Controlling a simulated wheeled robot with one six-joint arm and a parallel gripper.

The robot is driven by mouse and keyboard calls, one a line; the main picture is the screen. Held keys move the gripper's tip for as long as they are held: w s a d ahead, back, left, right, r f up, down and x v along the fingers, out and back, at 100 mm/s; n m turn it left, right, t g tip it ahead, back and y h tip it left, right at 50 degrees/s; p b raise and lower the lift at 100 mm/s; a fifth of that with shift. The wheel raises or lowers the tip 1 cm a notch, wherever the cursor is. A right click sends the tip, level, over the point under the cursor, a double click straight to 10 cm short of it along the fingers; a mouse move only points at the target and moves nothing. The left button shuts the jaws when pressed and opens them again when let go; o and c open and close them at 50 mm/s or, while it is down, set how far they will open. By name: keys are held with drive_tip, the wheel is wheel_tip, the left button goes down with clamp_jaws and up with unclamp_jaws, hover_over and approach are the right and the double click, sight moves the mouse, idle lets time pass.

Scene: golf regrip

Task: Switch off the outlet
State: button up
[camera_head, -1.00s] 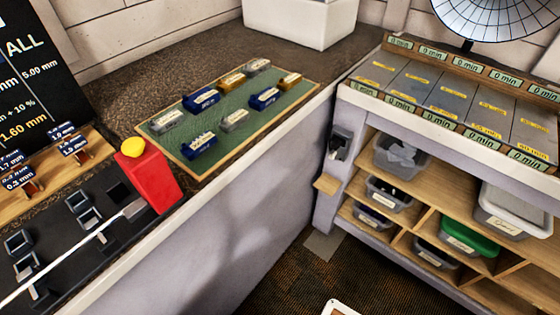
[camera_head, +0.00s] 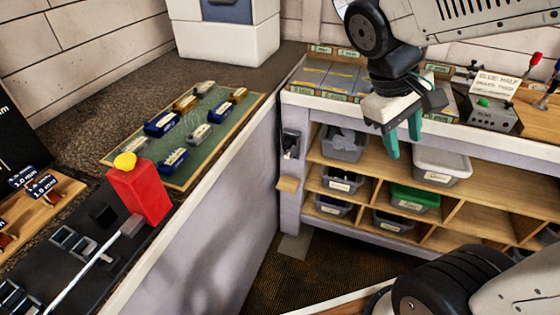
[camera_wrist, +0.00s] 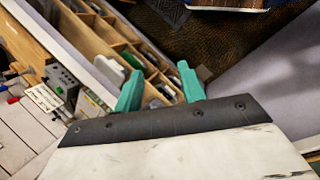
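A small dark box (camera_head: 290,143), which looks like the outlet, is on the pale end panel at the inner corner, left of the shelf bins. It is too small to tell its switch position. I cannot make it out in the wrist view. My gripper (camera_head: 403,138) hangs to the right of it, in front of the shelf unit, with nothing in it. Its two teal fingers stand apart in the wrist view (camera_wrist: 160,85).
A small wooden ledge (camera_head: 288,184) juts out below the dark box. The shelf unit holds several bins, one with a green lid (camera_head: 415,197). A red block with a yellow top (camera_head: 140,192) stands on the left counter. A control box (camera_head: 490,108) sits at right. The floor between is open.

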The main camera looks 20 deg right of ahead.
drive_tip(key=w+f+n+t+h, duration=0.2)
drive_tip(key=w+f+n+h, duration=0.4)
drive_tip(key=w, duration=0.7)
drive_tip(key=w+f+n+t+h, duration=0.2)
drive_tip(key=w+f+n+h, duration=0.4)
drive_tip(key=w, duration=0.7)
drive_tip(key=n+t+y, duration=0.6)
drive_tip(key=n+t, duration=0.6)
drive_tip(key=n, duration=0.2)
approach(287, 157)
drive_tip(key=x, duration=0.9)
drive_tip(key=shift+f, duration=0.1)
